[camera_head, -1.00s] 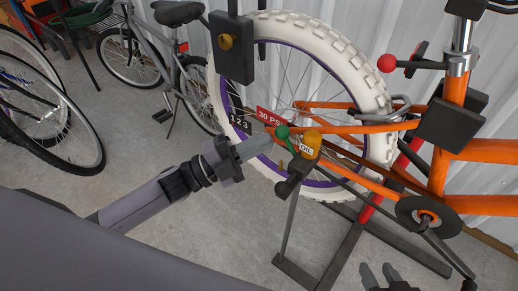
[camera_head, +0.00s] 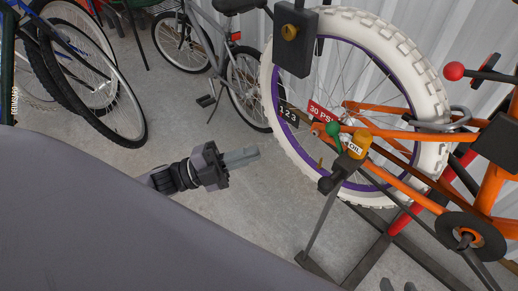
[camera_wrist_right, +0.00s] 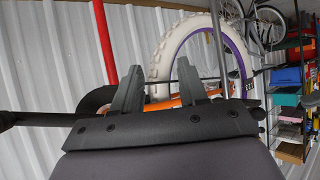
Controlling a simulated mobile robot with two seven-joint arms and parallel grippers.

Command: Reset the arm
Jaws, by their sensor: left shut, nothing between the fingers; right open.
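My left gripper (camera_head: 242,158) shows in the head view, shut and empty, pointing right above the concrete floor. Its fingertips are left of the bike's rear wheel and apart from the bike and its stand. My right gripper (camera_wrist_right: 158,82) shows in the right wrist view, its two fingers spread with nothing held. The white-tyred wheel (camera_wrist_right: 163,48) and part of the orange frame (camera_wrist_right: 190,91) appear behind its fingers. In the head view only dark tips at the bottom edge (camera_head: 398,285) may belong to the right gripper.
The orange bike (camera_head: 395,185) with its white rear tyre (camera_head: 437,95) hangs on a stand. Other bikes (camera_head: 190,45) stand at the back left. Shelves with bins (camera_wrist_right: 288,78) are at the right wrist view's right.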

